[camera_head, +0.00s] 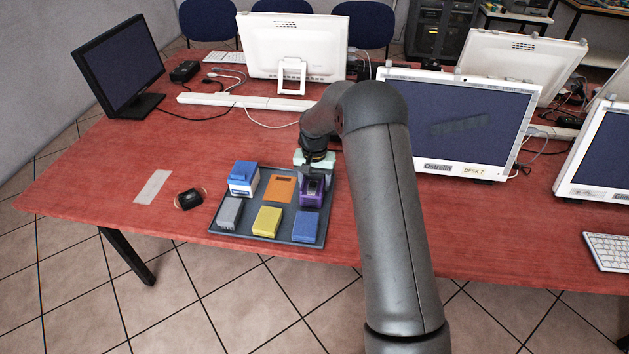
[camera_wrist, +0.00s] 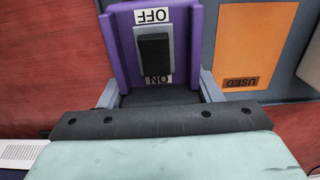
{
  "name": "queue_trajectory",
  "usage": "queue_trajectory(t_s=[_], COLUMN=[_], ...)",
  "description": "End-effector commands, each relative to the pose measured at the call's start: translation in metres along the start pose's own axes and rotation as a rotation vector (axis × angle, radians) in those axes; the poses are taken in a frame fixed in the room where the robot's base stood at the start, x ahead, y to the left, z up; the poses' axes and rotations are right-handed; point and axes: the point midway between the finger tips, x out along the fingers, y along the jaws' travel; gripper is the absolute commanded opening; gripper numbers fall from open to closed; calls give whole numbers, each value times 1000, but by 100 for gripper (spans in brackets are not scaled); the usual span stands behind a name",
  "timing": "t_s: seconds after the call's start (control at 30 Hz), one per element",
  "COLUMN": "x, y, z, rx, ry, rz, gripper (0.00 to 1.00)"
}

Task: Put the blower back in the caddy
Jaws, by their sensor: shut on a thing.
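A purple device with a black rocker switch marked OFF and ON, which I take to be the blower (camera_head: 312,192), is at the upper right compartment of the dark caddy (camera_head: 229,235). The blower (camera_wrist: 121,40) fills the top middle of the wrist view. My gripper (camera_head: 314,172) is shut on it, with a grey finger on each side in the wrist view (camera_wrist: 160,93). The blower looks upright. I cannot tell whether its base rests on the caddy floor; its lower part is hidden.
The caddy also holds a blue-and-white box (camera_head: 243,180), an orange panel (camera_head: 280,188) marked USED, and grey (camera_head: 230,212), yellow (camera_head: 267,221) and blue (camera_head: 305,226) blocks. A black object (camera_head: 188,199) lies left of it. Monitors (camera_head: 460,122) stand behind and to the right.

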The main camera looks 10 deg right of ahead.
Motion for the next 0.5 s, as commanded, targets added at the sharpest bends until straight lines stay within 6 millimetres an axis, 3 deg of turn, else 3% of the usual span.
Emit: queue_trajectory(t_s=[0.37, 0.4, 0.47, 0.5], x=[5, 5, 4, 4], y=[0, 0, 0, 0], z=[0, 0, 0, 0], rx=[0, 0, 0, 0], ry=[3, 2, 2, 2], rz=[-1, -1, -1, -1], gripper=[40, 67, 80, 80])
